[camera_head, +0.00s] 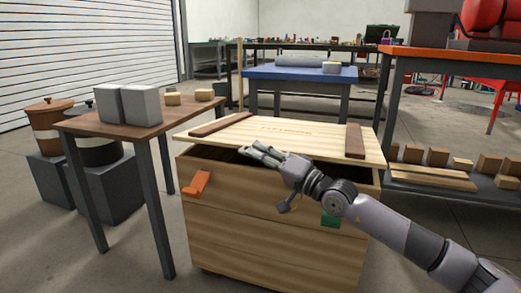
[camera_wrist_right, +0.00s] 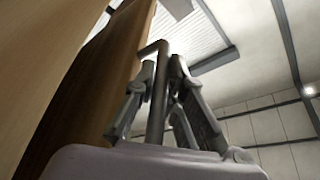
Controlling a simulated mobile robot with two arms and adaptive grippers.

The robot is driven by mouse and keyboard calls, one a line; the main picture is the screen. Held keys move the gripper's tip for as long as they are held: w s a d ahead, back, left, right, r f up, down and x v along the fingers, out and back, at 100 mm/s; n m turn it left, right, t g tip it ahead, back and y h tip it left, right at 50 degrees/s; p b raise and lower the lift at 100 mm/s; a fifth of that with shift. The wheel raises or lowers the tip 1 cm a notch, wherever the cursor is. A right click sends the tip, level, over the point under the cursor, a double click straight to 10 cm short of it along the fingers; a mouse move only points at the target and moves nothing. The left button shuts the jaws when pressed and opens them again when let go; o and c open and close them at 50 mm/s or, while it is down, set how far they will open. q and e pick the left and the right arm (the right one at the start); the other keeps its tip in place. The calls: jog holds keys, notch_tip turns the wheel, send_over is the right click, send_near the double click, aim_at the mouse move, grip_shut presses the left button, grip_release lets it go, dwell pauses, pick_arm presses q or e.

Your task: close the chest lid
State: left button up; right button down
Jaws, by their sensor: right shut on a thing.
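The wooden chest (camera_head: 270,235) stands on the floor at the centre of the head view. Its pale lid (camera_head: 285,132) has two dark battens and is slightly open, with a dark gap above the chest's front wall. My right gripper (camera_head: 262,152) is at the lid's front edge. In the right wrist view, its fingers (camera_wrist_right: 165,100) are shut on a grey metal bar (camera_wrist_right: 156,95), which looks like the lid's handle. The lid's wood (camera_wrist_right: 85,95) fills the left of that view. My left gripper is in neither view.
A brown table (camera_head: 140,125) with grey blocks (camera_head: 140,104) stands close to the chest's left. A shelf (camera_head: 440,180) with several wooden blocks is at right. A blue-topped table (camera_head: 290,73) stands behind. An orange latch (camera_head: 197,183) and a green one (camera_head: 330,221) stick out from the chest's front.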

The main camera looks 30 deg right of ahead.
dwell(0.3)
jog(key=c, duration=1.7)
grip_release()
jog(key=shift+o, duration=0.2)
jog(key=shift+s, duration=0.15)
jog(key=shift+s+d+f, duration=0.1)
jog(key=shift+s, duration=0.05)
jog(key=v, duration=1.1)
jog(key=shift+s, duration=0.2)
